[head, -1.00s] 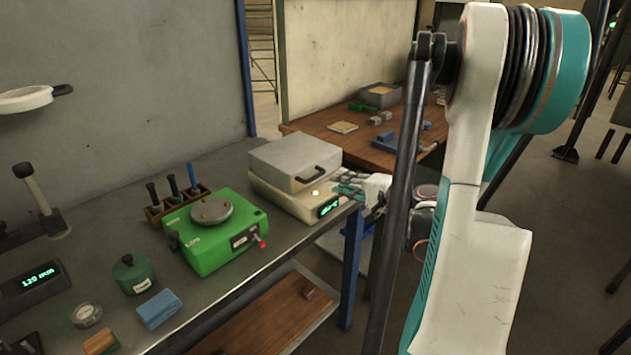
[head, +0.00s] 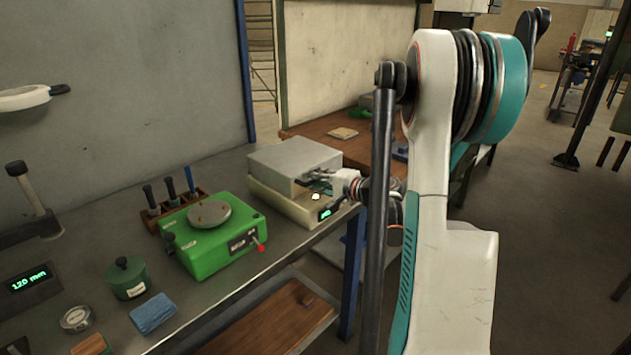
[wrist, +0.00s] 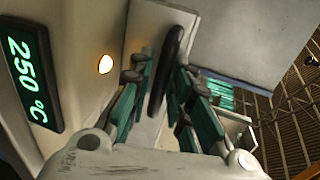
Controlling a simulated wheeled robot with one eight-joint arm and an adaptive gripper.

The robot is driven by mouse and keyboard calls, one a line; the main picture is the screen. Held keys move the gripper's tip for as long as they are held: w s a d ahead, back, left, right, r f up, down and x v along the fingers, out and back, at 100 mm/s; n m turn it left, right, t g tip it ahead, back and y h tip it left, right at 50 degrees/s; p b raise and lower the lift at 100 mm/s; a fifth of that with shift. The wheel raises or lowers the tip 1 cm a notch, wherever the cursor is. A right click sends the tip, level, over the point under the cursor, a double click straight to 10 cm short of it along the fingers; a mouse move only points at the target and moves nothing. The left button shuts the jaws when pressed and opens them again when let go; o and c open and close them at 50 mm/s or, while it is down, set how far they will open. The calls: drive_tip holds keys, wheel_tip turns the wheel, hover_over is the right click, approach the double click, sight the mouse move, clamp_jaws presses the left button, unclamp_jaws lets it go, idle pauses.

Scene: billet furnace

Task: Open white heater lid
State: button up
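The white heater (head: 272,203) stands at the right end of the bench, with its grey-white box-shaped lid (head: 290,157) down on it. In the wrist view the lid (wrist: 215,45) carries a black bar handle (wrist: 172,62). A gap shows on the left side; contact on the right is unclear.
The heater's display (wrist: 35,70) reads 250 °C beside a lit lamp (wrist: 105,64). A green device (head: 212,243) with a round plate stands left of the heater, near a tool rack (head: 178,205). A wooden table (head: 335,148) is behind.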

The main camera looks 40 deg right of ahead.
clamp_jaws()
drive_tip(key=shift+r, duration=0.15)
